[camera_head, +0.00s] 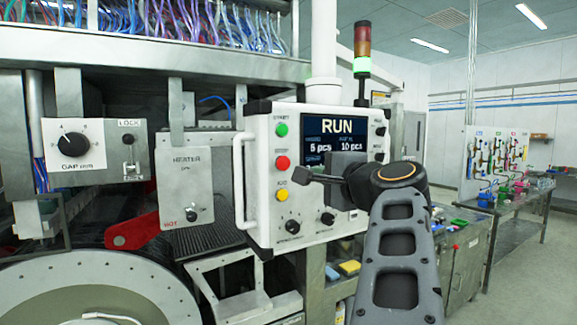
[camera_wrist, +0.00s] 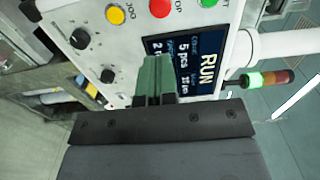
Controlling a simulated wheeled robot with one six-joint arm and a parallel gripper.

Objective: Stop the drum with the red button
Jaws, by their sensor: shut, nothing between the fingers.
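The red button (camera_head: 283,163) is on the left side of the white control panel (camera_head: 258,205), between a green button (camera_head: 282,130) above and a yellow button (camera_head: 282,195) below. The red button also shows at the top edge of the wrist view (camera_wrist: 160,8), partly cut off. The panel screen (camera_head: 343,136) reads RUN, with 5 pcs and 10 pcs. My gripper (camera_head: 312,176) is shut and empty, in front of the panel, right of and slightly below the red button in the head view. It appears apart from the button. The drum (camera_head: 95,290) is at the lower left.
A signal tower (camera_head: 362,62) with its green section lit stands above the panel. A heater box (camera_head: 187,185) and a knob box (camera_head: 80,150) hang left of the panel. Black knobs (camera_head: 292,227) sit low on the panel. A workbench (camera_head: 510,215) and open floor lie to the right.

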